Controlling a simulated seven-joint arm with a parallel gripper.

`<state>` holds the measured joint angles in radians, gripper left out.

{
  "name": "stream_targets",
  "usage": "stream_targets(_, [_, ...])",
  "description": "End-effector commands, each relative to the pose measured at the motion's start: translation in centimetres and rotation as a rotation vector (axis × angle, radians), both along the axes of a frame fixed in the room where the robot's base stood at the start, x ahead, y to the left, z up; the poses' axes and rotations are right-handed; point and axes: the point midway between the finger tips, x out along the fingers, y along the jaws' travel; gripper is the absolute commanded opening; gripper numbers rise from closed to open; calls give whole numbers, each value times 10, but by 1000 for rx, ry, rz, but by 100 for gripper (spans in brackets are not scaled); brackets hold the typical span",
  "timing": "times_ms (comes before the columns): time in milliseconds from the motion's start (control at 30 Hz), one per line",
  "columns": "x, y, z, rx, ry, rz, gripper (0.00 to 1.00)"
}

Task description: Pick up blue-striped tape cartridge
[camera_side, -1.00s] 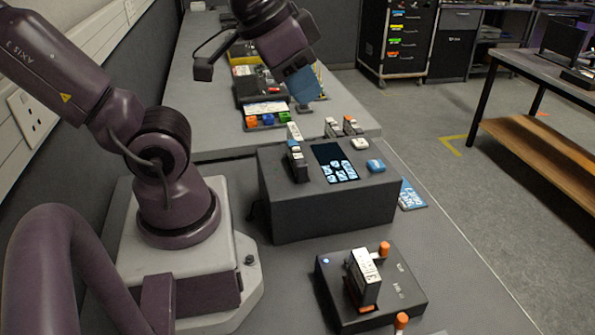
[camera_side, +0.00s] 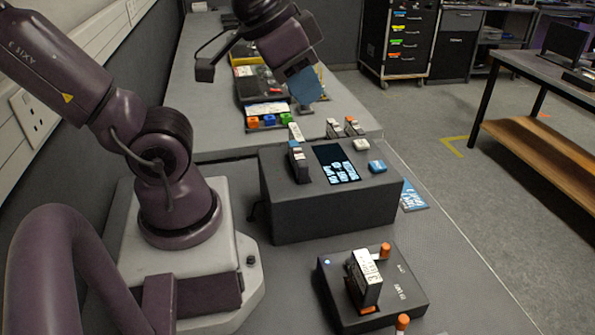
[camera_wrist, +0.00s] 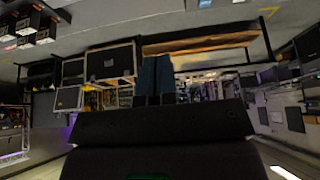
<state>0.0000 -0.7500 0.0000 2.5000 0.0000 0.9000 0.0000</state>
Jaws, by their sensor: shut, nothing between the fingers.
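My gripper (camera_side: 308,90) hangs above the back part of the bench in the side view, its blue fingers together and empty. In the wrist view the closed blue fingers (camera_wrist: 155,78) point out into the room, with no cartridge between or in front of them. A tray at the back of the bench holds small pieces with orange, blue and green ends. The blue-ended piece (camera_side: 269,121) sits in the middle, below and left of my gripper in the picture, and appears to be the blue-striped tape cartridge. Its stripe is too small to make out.
A dark console with a lit screen (camera_side: 337,164), a blue button (camera_side: 377,166) and upright labelled pieces (camera_side: 297,160) stands mid-bench. A black box (camera_side: 402,283) with a labelled block and orange knobs is in front. A wall lies left; open floor lies right.

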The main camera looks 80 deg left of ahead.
Motion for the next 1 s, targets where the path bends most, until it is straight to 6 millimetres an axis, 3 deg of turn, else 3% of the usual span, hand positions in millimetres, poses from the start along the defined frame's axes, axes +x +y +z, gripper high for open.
stream_targets(300, [0, 0, 0, 0, 0, 0, 0])
stream_targets(533, [0, 0, 0, 0, 0, 0, 51])
stream_targets(567, [0, 0, 0, 0, 0, 0, 53])
stream_targets(833, [0, 1, 0, 0, 0, 6, 53])
stream_targets(1000, [6, 24, -15, -4, 82, 117, 53])
